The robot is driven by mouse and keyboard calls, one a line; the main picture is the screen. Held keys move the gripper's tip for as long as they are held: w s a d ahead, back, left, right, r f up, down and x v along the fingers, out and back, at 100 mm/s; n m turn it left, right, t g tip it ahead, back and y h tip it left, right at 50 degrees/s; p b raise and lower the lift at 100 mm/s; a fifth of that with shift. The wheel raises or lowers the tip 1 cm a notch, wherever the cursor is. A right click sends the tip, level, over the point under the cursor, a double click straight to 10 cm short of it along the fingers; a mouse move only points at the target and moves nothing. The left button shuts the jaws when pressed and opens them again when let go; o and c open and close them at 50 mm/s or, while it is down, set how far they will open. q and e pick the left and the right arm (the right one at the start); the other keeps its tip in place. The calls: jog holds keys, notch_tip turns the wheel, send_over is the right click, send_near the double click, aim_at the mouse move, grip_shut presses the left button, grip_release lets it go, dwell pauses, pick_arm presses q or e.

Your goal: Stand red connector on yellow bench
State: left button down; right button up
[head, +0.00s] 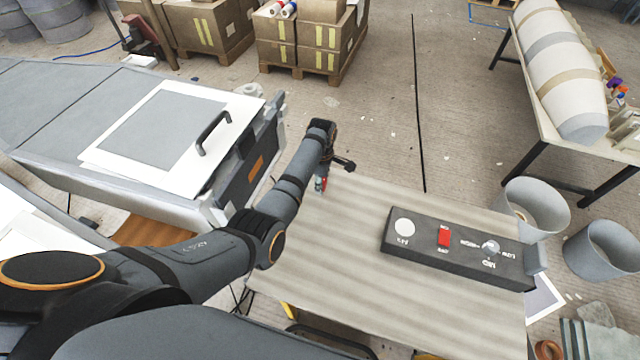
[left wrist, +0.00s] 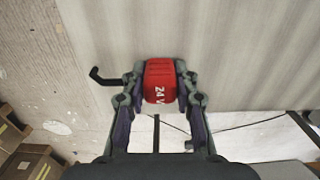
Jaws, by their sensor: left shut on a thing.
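The red connector (left wrist: 160,82), marked "24 V", is gripped between the fingers of my left gripper (left wrist: 160,92) in the left wrist view. In the head view only a small red bit of the connector (head: 323,184) shows below my left gripper (head: 321,182). It is at the far left corner of the bench with a pale, striped top (head: 350,250). Bits of yellow frame show under that top. I cannot tell whether the connector touches the top or hangs just above it. My right gripper is not in view.
A dark control box (head: 460,248) with a red switch and a knob lies on the bench's right part. The top's left and middle are bare. A grey machine with a white panel (head: 165,125) stands left of the bench. Grey bins (head: 535,207) stand at right.

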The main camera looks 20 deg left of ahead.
pick_arm(q)
jog(key=shift+f, duration=0.1)
jog(key=c, duration=1)
grip_release()
jog(key=shift+w+f, duration=0.1)
jog(key=shift+f, duration=0.05)
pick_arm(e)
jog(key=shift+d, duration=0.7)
pick_arm(q)
jog(key=shift+r, duration=0.35)
notch_tip(320, 180, up, 12)
jog(key=shift+f+p, duration=0.1)
jog(key=shift+p, duration=0.35)
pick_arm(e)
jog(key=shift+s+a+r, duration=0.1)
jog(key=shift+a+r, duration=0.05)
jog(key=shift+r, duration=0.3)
